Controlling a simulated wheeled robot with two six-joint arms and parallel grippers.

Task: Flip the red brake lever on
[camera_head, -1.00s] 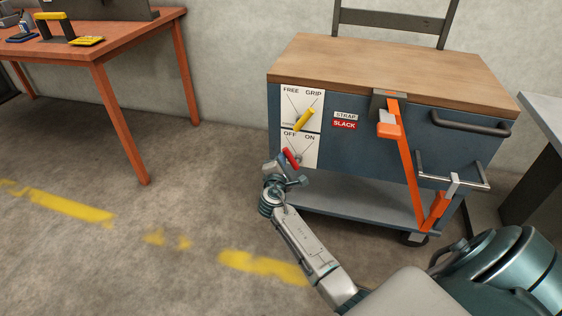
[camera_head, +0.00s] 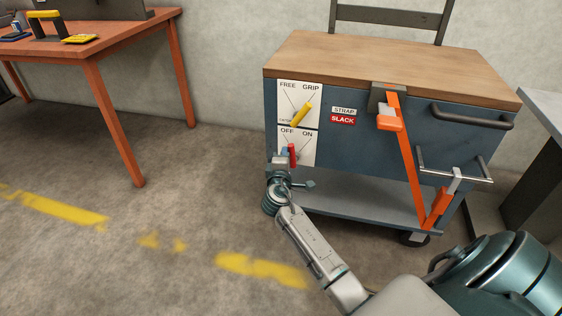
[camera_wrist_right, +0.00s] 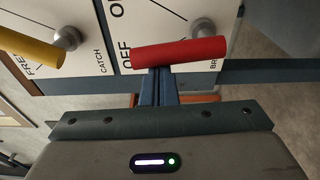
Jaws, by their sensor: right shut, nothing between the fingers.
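The red brake lever (camera_head: 292,154) sits on the lower white OFF/ON plate (camera_head: 311,147) at the cart's left front. It stands nearly upright, between the OFF and ON marks. In the right wrist view the red lever (camera_wrist_right: 180,52) lies across the picture, its grey pivot behind it. My right gripper (camera_head: 280,160) is shut and empty, on the OFF side of the lever. In the wrist view its fingertips (camera_wrist_right: 158,78) meet the lever's lower edge and seem to touch it. My left gripper is out of view.
A yellow lever (camera_head: 301,115) above points toward GRIP; it also shows close in the wrist view (camera_wrist_right: 30,46). An orange strap (camera_head: 405,150) runs down the cart front, right of a red SLACK label (camera_head: 342,120). An orange table (camera_head: 112,50) stands left, with open floor between.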

